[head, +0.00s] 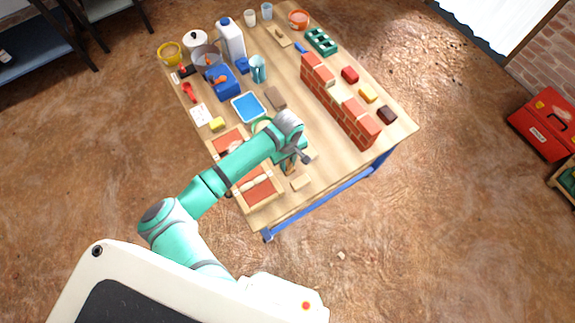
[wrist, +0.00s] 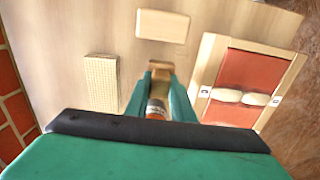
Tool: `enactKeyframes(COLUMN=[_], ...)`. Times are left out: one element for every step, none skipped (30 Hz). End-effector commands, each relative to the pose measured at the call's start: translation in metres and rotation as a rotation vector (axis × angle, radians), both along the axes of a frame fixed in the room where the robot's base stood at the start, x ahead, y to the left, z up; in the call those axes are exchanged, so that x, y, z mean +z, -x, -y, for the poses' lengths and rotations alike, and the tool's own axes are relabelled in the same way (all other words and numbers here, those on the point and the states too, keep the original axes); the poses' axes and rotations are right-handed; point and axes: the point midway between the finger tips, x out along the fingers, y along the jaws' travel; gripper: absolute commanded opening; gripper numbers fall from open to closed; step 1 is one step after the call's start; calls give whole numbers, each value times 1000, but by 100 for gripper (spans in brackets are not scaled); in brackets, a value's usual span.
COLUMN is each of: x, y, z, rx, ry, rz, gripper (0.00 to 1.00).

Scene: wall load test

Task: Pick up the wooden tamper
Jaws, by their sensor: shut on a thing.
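The wooden tamper (wrist: 159,72) is between the green fingers of my gripper (wrist: 160,92) in the wrist view. Its wooden end shows past the fingertips, and a band of orange and grey shows between the fingers. My gripper is shut on it. In the head view my gripper (head: 291,160) is over the near end of the table, and the arm hides much of that spot. I cannot tell whether the tamper is touching the tabletop.
A pale wooden block (wrist: 162,26) and a textured block (wrist: 101,82) lie close by. A framed red panel (wrist: 207,82) is to the right in the wrist view. In the head view a brick wall (head: 340,103) stands on the table (head: 285,75). Several containers crowd the far left.

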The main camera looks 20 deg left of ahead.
Motion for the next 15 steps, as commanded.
enactKeyframes(x=[0, 0, 1, 1, 2, 3, 5, 6, 10, 13, 16, 22, 28, 34, 41], y=[0, 0, 0, 0, 0, 0, 0, 0, -1, -1, 0, -1, -1, -1, 6], z=[0, 0, 0, 0, 0, 0, 0, 0, 1, 1, 1, 1, 1, 1, -6], rx=[0, 0, 0, 0, 0, 0, 0, 0, 0, 1, 1, 1, 2, 1, 4], ry=[0, 0, 0, 0, 1, 1, 1, 1, 2, 2, 1, 2, 2, 2, 1], rz=[0, 0, 0, 0, 1, 1, 1, 1, 2, 2, 2, 3, 3, 5, 3], gripper=[0, 0, 0, 0, 0, 0, 0, 0, 0, 0, 0, 0, 0, 0, 0])
